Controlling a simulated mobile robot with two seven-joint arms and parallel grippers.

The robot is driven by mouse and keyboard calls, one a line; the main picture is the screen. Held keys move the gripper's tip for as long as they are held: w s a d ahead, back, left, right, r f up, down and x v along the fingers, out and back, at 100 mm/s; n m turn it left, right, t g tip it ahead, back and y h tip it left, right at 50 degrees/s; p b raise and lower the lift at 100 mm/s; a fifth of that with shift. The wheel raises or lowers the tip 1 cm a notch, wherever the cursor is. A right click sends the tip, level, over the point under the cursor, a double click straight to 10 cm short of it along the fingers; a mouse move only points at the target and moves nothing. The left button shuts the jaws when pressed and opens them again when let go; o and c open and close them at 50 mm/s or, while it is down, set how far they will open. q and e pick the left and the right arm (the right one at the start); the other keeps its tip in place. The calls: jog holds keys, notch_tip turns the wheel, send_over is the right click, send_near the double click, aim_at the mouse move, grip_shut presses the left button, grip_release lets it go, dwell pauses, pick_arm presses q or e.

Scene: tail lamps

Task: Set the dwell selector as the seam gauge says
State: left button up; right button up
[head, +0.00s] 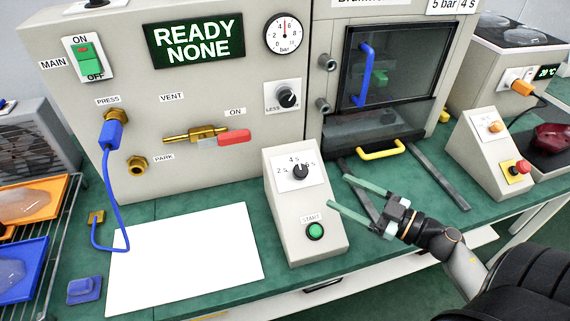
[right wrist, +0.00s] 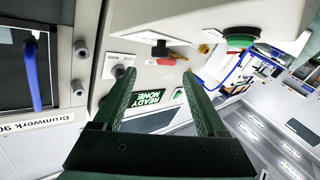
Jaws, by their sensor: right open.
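The dwell selector (head: 300,171) is a black knob on a white plate marked with several times in seconds, on the sloped face of a small grey box (head: 321,205). Its pointer seems to be near the upward 4 s mark, but it is too small to be sure. A green START button (head: 315,231) sits below it. My right gripper (head: 339,191) is open and empty, its green fingertips just right of the box. Both fingers show in the right wrist view (right wrist: 158,80). I cannot identify a seam gauge. My left gripper is out of view.
A display (head: 194,40) reads READY NONE beside a round bar gauge (head: 287,31). A card (head: 452,6) reads 5 bar 4 s. A blue hose (head: 107,190), white sheet (head: 184,257) and yellow handle (head: 381,150) are around the box. Another control box (head: 487,150) stands right.

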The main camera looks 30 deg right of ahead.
aim_at(300, 171)
jog(key=p+x, duration=0.1)
jog(key=x, duration=1.1)
jog(key=shift+w+a, duration=0.1)
jog(key=shift+a, duration=0.05)
grip_shut()
